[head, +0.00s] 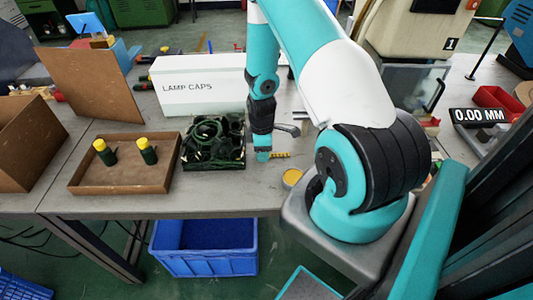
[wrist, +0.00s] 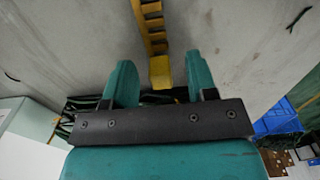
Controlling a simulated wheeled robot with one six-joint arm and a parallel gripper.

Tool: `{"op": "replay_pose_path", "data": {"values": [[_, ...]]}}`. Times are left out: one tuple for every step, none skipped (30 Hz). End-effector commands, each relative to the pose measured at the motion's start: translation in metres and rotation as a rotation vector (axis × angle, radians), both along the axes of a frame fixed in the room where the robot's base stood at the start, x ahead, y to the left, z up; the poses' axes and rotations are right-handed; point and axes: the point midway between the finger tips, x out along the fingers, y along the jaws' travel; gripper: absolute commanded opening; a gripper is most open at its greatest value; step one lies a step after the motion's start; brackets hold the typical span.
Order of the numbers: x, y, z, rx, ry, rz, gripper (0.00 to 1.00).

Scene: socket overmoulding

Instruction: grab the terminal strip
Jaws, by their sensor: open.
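The terminal strip is a narrow yellow piece with dark notches. In the wrist view the strip (wrist: 155,35) runs from the top edge down to between my fingertips, where its end is a plain yellow block. My gripper (wrist: 160,62) has two teal fingers, open, one on each side of the strip's near end, with a gap on both sides. In the head view the strip (head: 281,154) lies on the grey table, just right of my gripper (head: 263,155), which is low over the tabletop. Whether the fingers touch the table cannot be told.
A black tray of dark cables (head: 214,143) stands close left of my gripper. A white LAMP CAPS box (head: 200,88) is behind it. A brown tray (head: 120,188) holds two yellow-topped parts. A blue crate (head: 205,262) is below.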

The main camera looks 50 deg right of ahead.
Motion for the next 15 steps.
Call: {"op": "replay_pose_path", "data": {"values": [[0.0001,-0.0001,0.0001,0.0,0.0,0.0,0.52],[0.0001,-0.0001,0.0001,0.0,0.0,0.0,0.52],[0.0001,-0.0001,0.0002,0.0,0.0,0.0,0.45],[0.0001,-0.0001,0.0002,0.0,0.0,0.0,0.38],[0.0001,-0.0001,0.0002,0.0,0.0,0.0,0.31],[0.0001,-0.0001,0.0003,0.0,0.0,0.0,0.22],[0.0001,-0.0001,0.0003,0.0,0.0,0.0,0.15],[0.0001,-0.0001,0.0004,0.0,0.0,0.0,0.08],[0.0001,-0.0001,0.0004,0.0,0.0,0.0,0.0],[0.0001,-0.0001,0.0004,0.0,0.0,0.0,0.0],[0.0001,-0.0001,0.0005,0.0,0.0,0.0,0.0],[0.0001,-0.0001,0.0005,0.0,0.0,0.0,0.0],[0.0001,-0.0001,0.0005,0.0,0.0,0.0,0.0],[0.0001,-0.0001,0.0005,0.0,0.0,0.0,0.0],[0.0001,-0.0001,0.0005,0.0,0.0,0.0,0.0]]}}
